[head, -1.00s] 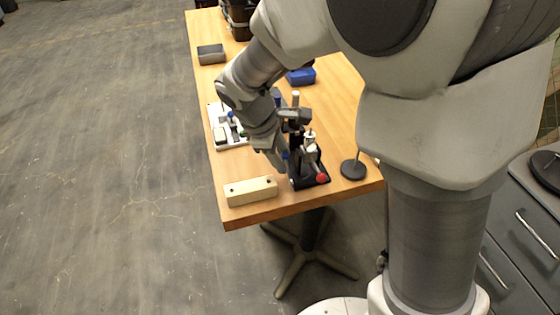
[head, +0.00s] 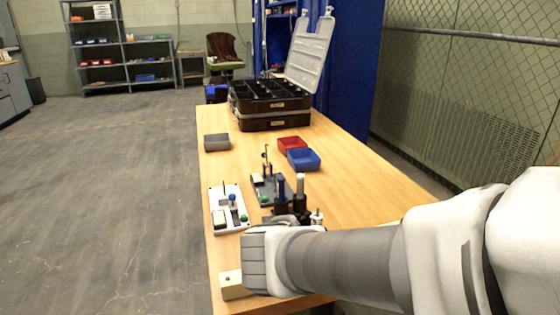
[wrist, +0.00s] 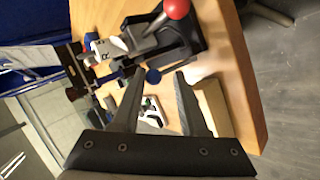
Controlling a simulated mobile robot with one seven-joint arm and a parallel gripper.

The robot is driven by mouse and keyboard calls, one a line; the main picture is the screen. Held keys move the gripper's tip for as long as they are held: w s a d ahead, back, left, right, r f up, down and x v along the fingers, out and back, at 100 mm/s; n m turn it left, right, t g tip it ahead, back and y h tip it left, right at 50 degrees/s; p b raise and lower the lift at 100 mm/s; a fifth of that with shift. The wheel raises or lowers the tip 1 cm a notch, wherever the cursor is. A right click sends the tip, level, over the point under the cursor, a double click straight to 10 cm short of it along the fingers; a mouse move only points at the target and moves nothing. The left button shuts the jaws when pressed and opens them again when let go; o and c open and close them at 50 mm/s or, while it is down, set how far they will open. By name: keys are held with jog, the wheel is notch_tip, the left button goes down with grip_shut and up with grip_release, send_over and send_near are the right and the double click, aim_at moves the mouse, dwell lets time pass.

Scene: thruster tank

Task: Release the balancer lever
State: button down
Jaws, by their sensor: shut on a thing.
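The black balancer device (head: 299,206) stands near the front of the wooden table, with a blue-topped post and a white-topped post. Finger contact is hard to see. In the head view my forearm and wrist hide the fingers and the device's lower part.
A wooden block (head: 230,286) lies close to my wrist at the table's front. A white board (head: 217,217) with small parts is at the left edge. Behind are a grey bin (head: 216,142), red bin (head: 291,144), blue bin (head: 304,160) and an open black case (head: 270,103).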

jog(key=shift+s+d+f+t, duration=0.25)
jog(key=shift+s+d+t, duration=0.1)
jog(key=shift+d+t, duration=0.1)
jog(key=shift+s+f, duration=0.1)
jog(key=shift+s, duration=0.05)
dwell(0.3)
jog(key=shift+c, duration=2.2)
grip_release()
jog(key=shift+a, duration=0.1)
jog(key=shift+s+a+r, duration=0.1)
jog(key=shift+s+r, duration=0.25)
jog(key=shift+r, duration=0.2)
jog(key=p+v, duration=0.3)
jog(key=v, duration=1.3)
jog(key=shift+s+f+p, duration=0.25)
jog(key=shift+s+p, duration=0.1)
